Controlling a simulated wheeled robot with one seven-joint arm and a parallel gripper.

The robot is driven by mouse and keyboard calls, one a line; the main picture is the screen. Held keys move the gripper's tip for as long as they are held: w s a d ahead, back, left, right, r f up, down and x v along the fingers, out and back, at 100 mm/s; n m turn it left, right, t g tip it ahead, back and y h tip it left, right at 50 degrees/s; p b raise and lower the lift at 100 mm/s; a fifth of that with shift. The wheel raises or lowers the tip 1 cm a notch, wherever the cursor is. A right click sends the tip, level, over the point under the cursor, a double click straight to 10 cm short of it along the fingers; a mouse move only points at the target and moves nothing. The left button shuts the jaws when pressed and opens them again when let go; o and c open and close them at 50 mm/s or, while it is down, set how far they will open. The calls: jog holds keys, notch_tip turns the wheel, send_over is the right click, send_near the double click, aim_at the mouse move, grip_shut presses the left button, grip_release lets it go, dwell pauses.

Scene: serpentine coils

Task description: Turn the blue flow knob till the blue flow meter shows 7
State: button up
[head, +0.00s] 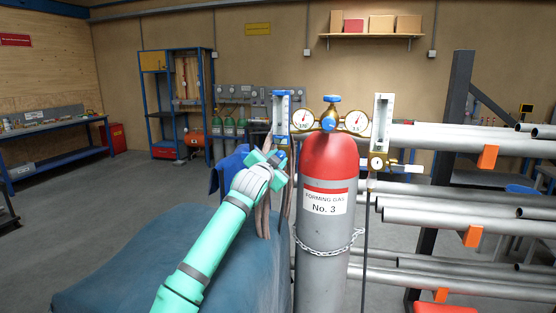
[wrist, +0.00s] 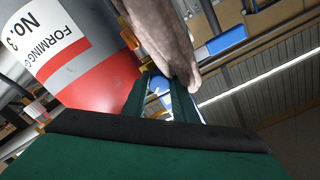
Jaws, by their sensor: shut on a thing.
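The blue flow meter (head: 281,112) is an upright clear tube with blue ends, left of the gas cylinder's gauges. Its scale is too small to read. My gripper (head: 276,160) is just below this meter, at the blue flow knob, which it largely hides in the head view. In the wrist view my gripper (wrist: 168,95) has its two dark green fingers close together, with a bit of the blue flow knob (wrist: 163,88) showing between them. The fingers are shut on the knob.
The red-topped grey cylinder (head: 325,190) stands chained just right of my gripper, with two gauges and a blue top valve (head: 332,98). A second flow meter (head: 382,125) is on its right. Brownish hoses (head: 263,215) hang below my gripper; one crosses close in the wrist view (wrist: 165,35).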

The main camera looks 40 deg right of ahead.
dwell(0.3)
jog(key=o, duration=0.8)
jog(key=shift+f, duration=0.1)
jog(key=shift+c, duration=0.2)
jog(key=shift+w+a, duration=0.1)
jog(key=v, duration=1)
jog(key=shift+s+a, duration=0.25)
jog(key=shift+s, duration=0.05)
jog(key=shift+w, duration=0.1)
